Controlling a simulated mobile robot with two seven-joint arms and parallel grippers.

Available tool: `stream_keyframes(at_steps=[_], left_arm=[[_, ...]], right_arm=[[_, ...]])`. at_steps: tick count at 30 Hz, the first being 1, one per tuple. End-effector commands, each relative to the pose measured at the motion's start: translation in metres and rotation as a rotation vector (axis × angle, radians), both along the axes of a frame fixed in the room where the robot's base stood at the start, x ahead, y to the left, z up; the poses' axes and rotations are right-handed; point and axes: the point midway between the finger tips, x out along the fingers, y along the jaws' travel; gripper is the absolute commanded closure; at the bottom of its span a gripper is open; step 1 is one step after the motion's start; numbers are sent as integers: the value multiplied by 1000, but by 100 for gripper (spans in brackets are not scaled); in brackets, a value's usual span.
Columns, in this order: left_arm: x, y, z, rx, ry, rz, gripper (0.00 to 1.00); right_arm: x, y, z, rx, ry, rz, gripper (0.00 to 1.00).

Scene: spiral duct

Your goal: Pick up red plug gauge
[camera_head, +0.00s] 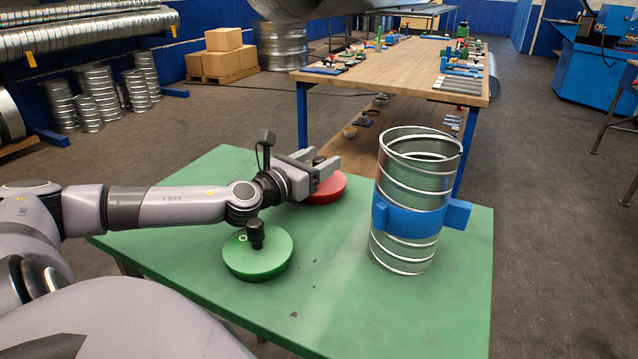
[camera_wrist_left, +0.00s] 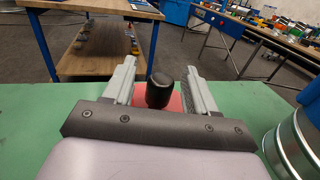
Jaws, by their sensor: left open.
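The red plug gauge (camera_head: 328,188) is a red disc lying on the green table, partly hidden behind my left gripper in the head view. In the left wrist view its black knob (camera_wrist_left: 159,91) stands upright between the two fingers, with the red disc (camera_wrist_left: 176,102) behind and below it. My left gripper (camera_head: 330,170) is open, its fingers on either side of the knob with gaps showing; it also shows in the left wrist view (camera_wrist_left: 160,75). My right gripper is not in view.
A green plug gauge (camera_head: 257,254) with a black knob stands on the green table (camera_head: 330,290), beneath my left arm. A spiral duct (camera_head: 412,190) with a blue clamp (camera_head: 410,219) stands upright to the right. A wooden workbench (camera_head: 415,68) is behind.

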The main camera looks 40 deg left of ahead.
Motion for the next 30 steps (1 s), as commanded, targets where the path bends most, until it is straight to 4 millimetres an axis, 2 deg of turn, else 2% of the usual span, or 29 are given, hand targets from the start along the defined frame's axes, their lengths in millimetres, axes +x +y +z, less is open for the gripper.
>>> stream_keyframes(at_steps=[10,15,26,30], left_arm=[[3,-1,-1,0,1,-3,43],[3,-1,-1,0,1,-3,99],[3,-1,2,1,-2,-2,100],[3,-1,11,2,-5,-2,100]], right_arm=[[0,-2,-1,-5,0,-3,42],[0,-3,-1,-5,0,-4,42],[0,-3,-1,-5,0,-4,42],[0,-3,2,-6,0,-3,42]])
